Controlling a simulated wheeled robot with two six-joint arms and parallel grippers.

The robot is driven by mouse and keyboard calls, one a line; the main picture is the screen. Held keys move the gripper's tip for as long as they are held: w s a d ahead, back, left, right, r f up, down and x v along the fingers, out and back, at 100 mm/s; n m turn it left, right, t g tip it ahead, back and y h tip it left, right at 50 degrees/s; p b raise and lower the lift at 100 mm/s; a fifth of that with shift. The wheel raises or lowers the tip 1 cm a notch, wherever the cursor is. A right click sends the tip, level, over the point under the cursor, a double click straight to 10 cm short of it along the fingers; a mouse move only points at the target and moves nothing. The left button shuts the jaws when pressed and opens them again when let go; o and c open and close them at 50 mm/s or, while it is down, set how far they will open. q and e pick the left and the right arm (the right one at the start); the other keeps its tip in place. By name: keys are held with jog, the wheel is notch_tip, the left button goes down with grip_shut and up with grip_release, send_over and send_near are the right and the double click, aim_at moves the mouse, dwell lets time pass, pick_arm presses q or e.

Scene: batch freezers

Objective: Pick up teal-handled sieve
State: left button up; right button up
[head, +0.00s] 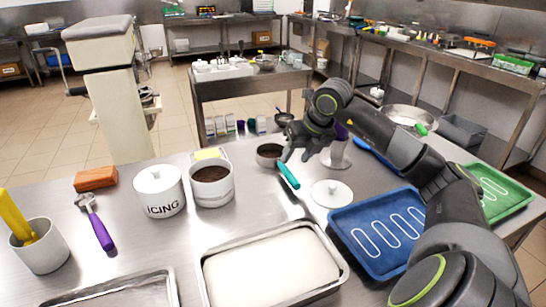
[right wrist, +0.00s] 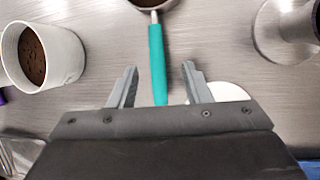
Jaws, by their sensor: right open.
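The teal-handled sieve (head: 287,174) lies on the metal table, its round bowl holding something dark and its handle pointing toward the table's front. In the right wrist view the sieve's teal handle (right wrist: 157,62) runs down between the two fingers, with the bowl at the top edge. My right gripper (head: 294,157) is open above the handle; in the right wrist view its fingers (right wrist: 158,85) stand apart on either side, with a gap to each. I cannot tell its exact height above the handle. My left gripper is not in view.
Left of the sieve stand a white pot with dark contents (head: 226,190) and a lidded ICING jar (head: 150,208). A white lid (head: 331,190) and a blue tray (head: 348,231) lie to the right. A white-filled tray (head: 333,251) is in front. A grey stand (head: 336,160) is close behind.

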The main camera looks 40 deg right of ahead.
aim_at(286, 167)
jog(key=shift+w+p+x, duration=0.15)
jog(key=shift+p+x, duration=0.2)
jog(key=shift+x, duration=1.25)
jog(key=shift+w+p+x, duration=0.2)
jog(key=shift+p+x, duration=0.1)
jog(key=shift+x, duration=1.3)
jog(key=shift+a+r, duration=0.1)
jog(key=shift+r, duration=0.1)
grip_shut()
